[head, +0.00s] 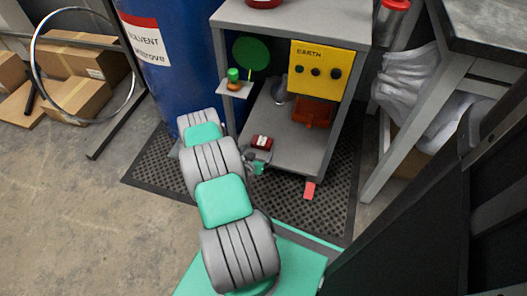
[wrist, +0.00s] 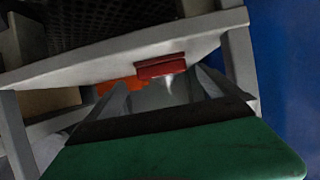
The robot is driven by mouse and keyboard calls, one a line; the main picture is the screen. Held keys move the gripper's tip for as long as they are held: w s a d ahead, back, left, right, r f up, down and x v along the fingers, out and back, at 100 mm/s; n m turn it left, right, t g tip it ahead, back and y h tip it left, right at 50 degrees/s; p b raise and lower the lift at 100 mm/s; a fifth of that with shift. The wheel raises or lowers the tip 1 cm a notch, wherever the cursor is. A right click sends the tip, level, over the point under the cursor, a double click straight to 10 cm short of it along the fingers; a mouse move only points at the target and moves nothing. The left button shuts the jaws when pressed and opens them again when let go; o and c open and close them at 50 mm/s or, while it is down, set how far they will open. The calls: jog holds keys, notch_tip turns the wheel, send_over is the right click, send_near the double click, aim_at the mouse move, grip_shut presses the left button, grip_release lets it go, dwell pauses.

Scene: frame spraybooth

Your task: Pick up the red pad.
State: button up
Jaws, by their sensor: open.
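The red pad (head: 262,142), a small dark red block with a pale patch on top, sits on the lower shelf of the grey cart (head: 292,160), near its left front edge. In the wrist view the red pad (wrist: 160,67) shows at the shelf edge, ahead of and between the finger ends. My gripper (head: 257,158) is just in front of the pad in the head view. In the wrist view my gripper (wrist: 163,88) has its two grey fingers spread, with nothing held between them. Whether a finger touches the pad or shelf I cannot tell.
A yellow box (head: 319,70) hangs above an orange item (head: 313,112) on the cart. A small side ledge (head: 235,90) carries a green-topped item. A blue drum (head: 185,60) stands left. A pinkish-red piece (head: 309,190) is by the cart's front leg, over the black mat (head: 330,215).

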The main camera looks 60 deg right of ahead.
aim_at(261, 144)
jog(key=b+x, duration=0.1)
jog(key=x, duration=0.1)
jog(key=b+x, duration=0.1)
jog(key=x, duration=0.2)
jog(key=b+x, duration=0.1)
jog(key=x, duration=0.2)
jog(key=shift+w+d+r, duration=0.1)
jog(key=shift+d+r, duration=0.1)
jog(key=shift+r, duration=0.3)
jog(key=c, duration=1.4)
